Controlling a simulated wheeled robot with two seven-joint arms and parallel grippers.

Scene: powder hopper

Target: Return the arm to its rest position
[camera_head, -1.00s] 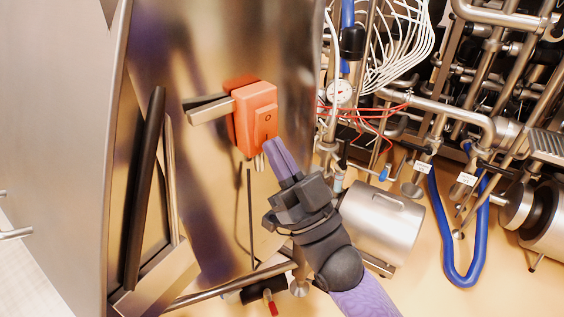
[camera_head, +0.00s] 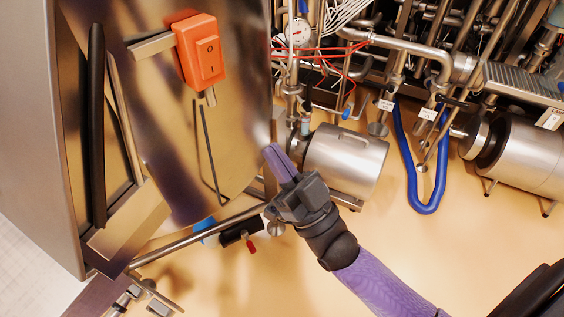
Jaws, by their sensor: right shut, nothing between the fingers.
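My right gripper (camera_head: 272,150) is shut and empty, with its purple fingers together and pointing up and left. It is in the middle of the head view, below and to the right of the orange switch box (camera_head: 200,52), clear of it. The purple forearm of my right arm (camera_head: 385,288) comes in from the bottom right. The switch box is mounted on the shiny metal hopper and carries a rocker switch marked O and I. My left gripper is not in view.
A steel motor cylinder (camera_head: 347,160) stands just right of the gripper. A blue hose (camera_head: 411,180) loops down further right, before dense piping. The hopper's metal wall (camera_head: 160,125) is close on the left. Bare tan floor (camera_head: 470,250) shows at lower right.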

